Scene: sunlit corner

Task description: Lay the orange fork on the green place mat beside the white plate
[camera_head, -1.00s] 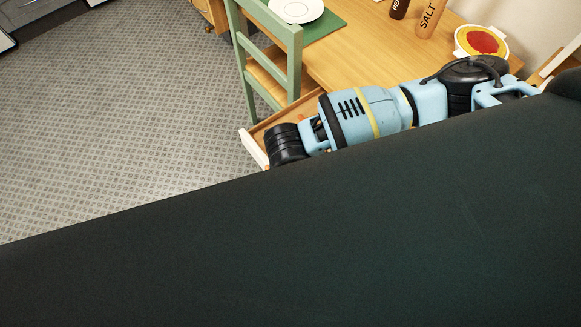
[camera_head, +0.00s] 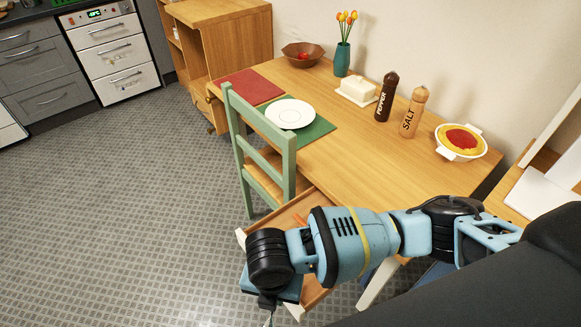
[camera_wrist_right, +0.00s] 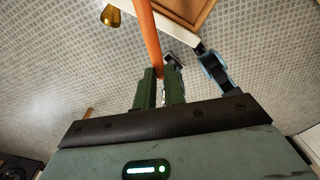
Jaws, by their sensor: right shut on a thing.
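In the right wrist view my right gripper (camera_wrist_right: 164,82) is shut on the orange fork (camera_wrist_right: 149,35). Its long orange handle runs up out of the top edge, so its far end is out of the picture. In the head view my right arm reaches over the open drawer, and its gripper is mostly cut off at the bottom edge. The white plate (camera_head: 290,114) lies on the green place mat (camera_head: 318,129) at the table's edge, behind the chair. Bare mat shows to the plate's right and front. My left gripper is not in view.
A green chair (camera_head: 288,172) stands against the table by the mat. The drawer (camera_head: 284,213) is open. A red mat (camera_head: 248,86), brown bowl (camera_head: 303,54), vase (camera_head: 342,60), butter dish (camera_head: 356,91), pepper mill (camera_head: 386,97), salt mill (camera_head: 413,112) and pie dish (camera_head: 461,142) stand around. The table's middle is clear.

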